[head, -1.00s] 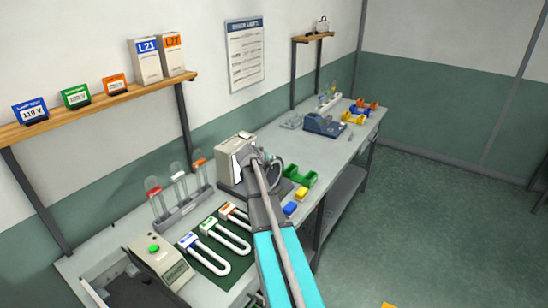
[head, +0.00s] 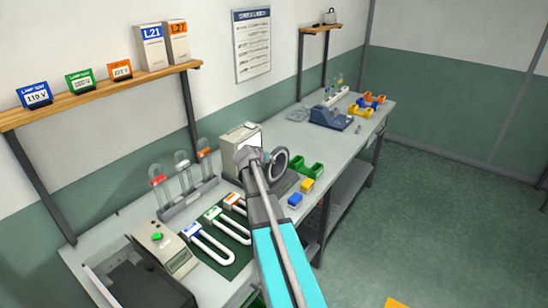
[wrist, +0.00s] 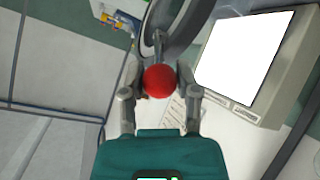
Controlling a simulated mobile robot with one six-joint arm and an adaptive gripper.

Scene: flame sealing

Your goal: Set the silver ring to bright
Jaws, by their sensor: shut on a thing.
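A silver-grey ring (head: 280,163) stands upright beside a light box with a bright white panel on the bench. In the wrist view its curved dark-grey rim (wrist: 178,33) crosses the top. A short stalk with a red ball knob (wrist: 159,82) comes down from the rim. My gripper (wrist: 160,77) is shut on the red knob, one finger at each side. In the head view my arm hides part of the box, and the knob cannot be made out. I see no readable brightness marks on the ring.
The lit panel (wrist: 243,58) is close on the right in the wrist view. Green bins (head: 307,170), yellow and blue blocks stand right of the ring. A tube rack (head: 190,200) and white U-shaped tubes (head: 208,243) lie to the left.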

